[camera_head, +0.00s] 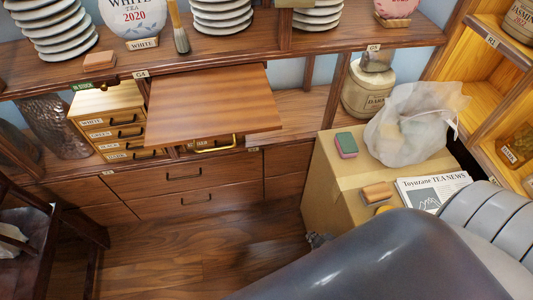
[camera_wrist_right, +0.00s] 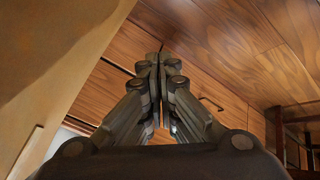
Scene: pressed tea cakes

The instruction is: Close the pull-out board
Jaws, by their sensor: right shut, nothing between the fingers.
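The pull-out board (camera_head: 208,100) is a flat brown wooden panel. In the head view it sticks out from the shelf unit at the centre, over the drawers. My right gripper shows only as small dark fingers (camera_head: 318,240) beside the cardboard box, low and to the right of the board and apart from it. My arm hides the rest. In the right wrist view the gripper (camera_wrist_right: 160,60) is shut and empty, with drawer fronts (camera_wrist_right: 205,85) beyond it. I cannot make out the board there. My left gripper is not in view.
A cardboard box (camera_head: 320,185) stands right of the board, bearing a plastic bag (camera_head: 410,125), a sponge (camera_head: 346,145) and a newspaper (camera_head: 425,190). Small drawers (camera_head: 105,120) stand left of the board. Stacked plates (camera_head: 222,15) are above. The floor (camera_head: 190,255) in front is clear.

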